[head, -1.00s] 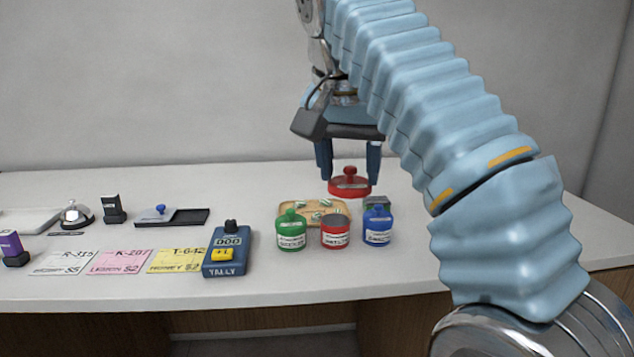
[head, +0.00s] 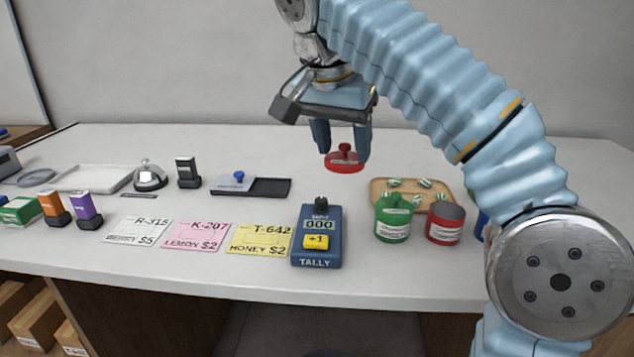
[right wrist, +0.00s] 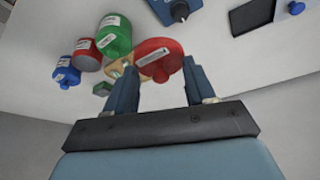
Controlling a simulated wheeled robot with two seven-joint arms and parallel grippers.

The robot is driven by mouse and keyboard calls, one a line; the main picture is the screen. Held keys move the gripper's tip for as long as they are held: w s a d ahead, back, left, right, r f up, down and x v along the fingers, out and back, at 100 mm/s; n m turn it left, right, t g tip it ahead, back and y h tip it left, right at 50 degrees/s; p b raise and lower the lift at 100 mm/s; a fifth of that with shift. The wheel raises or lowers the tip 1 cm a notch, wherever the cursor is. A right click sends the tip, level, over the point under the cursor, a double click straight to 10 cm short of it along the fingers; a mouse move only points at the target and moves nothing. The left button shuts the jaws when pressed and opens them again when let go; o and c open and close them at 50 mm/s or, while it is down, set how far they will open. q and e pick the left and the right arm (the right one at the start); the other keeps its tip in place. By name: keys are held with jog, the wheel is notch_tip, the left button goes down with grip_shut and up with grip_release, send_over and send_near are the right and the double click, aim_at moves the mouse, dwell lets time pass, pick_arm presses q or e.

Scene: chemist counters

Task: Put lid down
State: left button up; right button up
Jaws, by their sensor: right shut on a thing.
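My right gripper (head: 343,157) is shut on a red lid (head: 345,165) with a round knob. The lid is level, behind and left of the jars; whether it touches the counter is unclear. In the right wrist view the lid (right wrist: 160,52) sits at the fingertips. The red jar (head: 445,225) has no lid and shows a dark top. The green jar (head: 393,218) beside it has its knobbed lid on. The blue jar (head: 481,226) is mostly hidden by my arm, but shows in the right wrist view (right wrist: 67,75). My left gripper is not in view.
A wooden tray (head: 378,187) with striped sweets stands behind the jars. A blue tally counter (head: 316,238) stands left of the green jar. A black tray (head: 268,187), stamps, a bell (head: 149,176) and paper cards are further left.

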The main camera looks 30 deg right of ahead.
jog(key=w+d+f, duration=0.3)
jog(key=w, duration=0.4)
send_near(337, 189)
jog(key=shift+w+d+f, duration=0.25)
jog(key=shift+d+f, duration=0.45)
jog(key=shift+d, duration=0.1)
jog(key=shift+w+f, duration=0.15)
jog(key=shift+f, duration=0.1)
jog(key=b+x, duration=0.1)
jog(key=x, duration=0.1)
jog(key=shift+f, duration=0.45)
jog(key=shift+a+f, duration=0.1)
jog(key=shift+f, duration=0.35)
jog(key=shift+f, duration=0.1)
jog(key=o, duration=1)
jog(key=shift+o, duration=0.2)
jog(key=p+v, duration=0.2)
jog(key=v, duration=1)
